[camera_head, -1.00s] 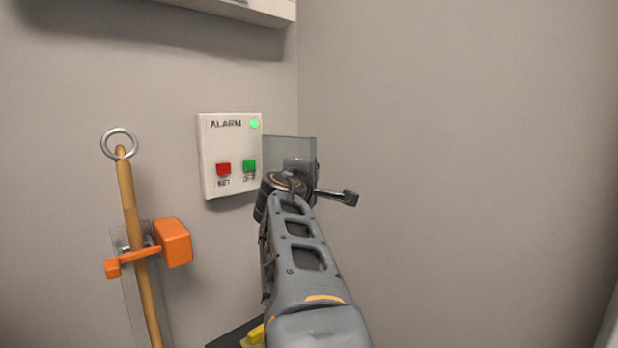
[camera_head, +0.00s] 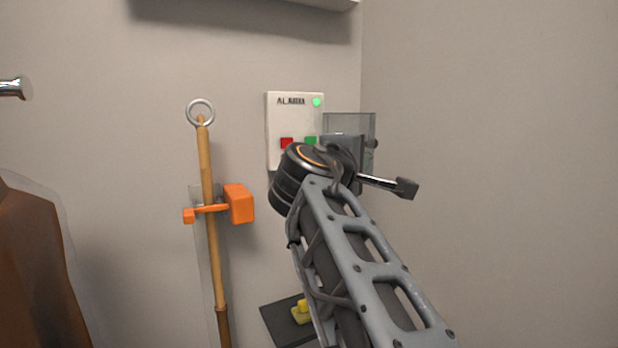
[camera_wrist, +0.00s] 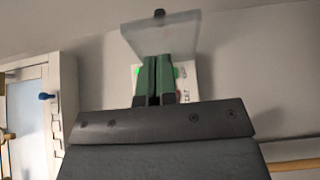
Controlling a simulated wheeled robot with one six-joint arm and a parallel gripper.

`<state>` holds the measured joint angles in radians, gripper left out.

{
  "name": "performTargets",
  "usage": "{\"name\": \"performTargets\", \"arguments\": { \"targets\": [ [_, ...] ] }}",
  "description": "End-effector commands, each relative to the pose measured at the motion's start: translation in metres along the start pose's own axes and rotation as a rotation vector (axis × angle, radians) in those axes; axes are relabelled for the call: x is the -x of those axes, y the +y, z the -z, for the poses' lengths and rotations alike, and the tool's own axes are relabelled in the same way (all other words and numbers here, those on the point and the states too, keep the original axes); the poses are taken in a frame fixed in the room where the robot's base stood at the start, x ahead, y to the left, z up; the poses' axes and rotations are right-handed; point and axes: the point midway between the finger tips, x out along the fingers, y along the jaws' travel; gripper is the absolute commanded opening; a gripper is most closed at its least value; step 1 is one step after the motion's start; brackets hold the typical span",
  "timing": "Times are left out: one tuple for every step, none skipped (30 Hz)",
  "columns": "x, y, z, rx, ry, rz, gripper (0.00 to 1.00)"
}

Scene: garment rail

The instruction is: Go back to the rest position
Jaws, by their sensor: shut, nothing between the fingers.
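My gripper (camera_wrist: 155,82) shows in the wrist view with its two dark green fingers together, shut and empty. They point toward the alarm panel, which is largely hidden behind them. In the head view my arm reaches up in front of the white alarm panel (camera_head: 294,120), and my fingertips are hidden behind my wrist. The panel has a lit green lamp (camera_head: 317,102), a red button (camera_head: 287,143) and a partly covered green button (camera_head: 310,140). A clear cover (camera_head: 352,124) stands out at its right; it also shows in the wrist view (camera_wrist: 162,40). I cannot tell whether the fingers touch anything.
A wooden pole (camera_head: 206,170) with a ring sits in an orange clip (camera_head: 239,204) on the wall, left of my arm. A brown garment (camera_head: 36,270) under clear film hangs at far left, below a metal rail end (camera_head: 15,88). A dark plate with a yellow piece (camera_head: 302,312) lies low.

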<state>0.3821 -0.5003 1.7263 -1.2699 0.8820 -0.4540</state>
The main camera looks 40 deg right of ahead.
Motion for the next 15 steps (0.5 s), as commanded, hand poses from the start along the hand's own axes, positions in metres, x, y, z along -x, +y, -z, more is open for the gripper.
{"name": "performTargets", "arguments": {
  "targets": [
    [0.002,0.0,0.0,0.0,0.001,0.0,0.0],
    [0.002,0.0,0.0,0.0,0.0,0.0,0.0],
    [0.002,0.0,0.0,0.0,0.001,0.0,0.0],
    [0.003,0.0,0.001,0.0,0.001,0.0,0.0],
    [0.003,0.0,0.001,0.0,0.002,0.0,0.0],
    [0.003,0.0,0.001,-0.001,0.004,0.002,0.0],
    [0.003,-0.001,0.002,-0.003,0.007,0.006,0.0],
    [0.003,-0.004,0.004,-0.007,0.012,0.015,0.0],
    [0.003,-0.01,0.008,-0.017,0.025,0.037,0.0],
    [0.004,-0.017,0.013,-0.028,0.039,0.061,0.0],
    [0.004,-0.025,0.018,-0.044,0.055,0.093,0.0],
    [0.006,-0.041,0.027,-0.068,0.082,0.147,0.0],
    [0.009,-0.054,0.035,-0.092,0.104,0.197,0.0],
    [0.013,-0.07,0.043,-0.116,0.126,0.254,0.0],
    [0.019,-0.092,0.055,-0.153,0.154,0.338,0.0]
  ]
}}
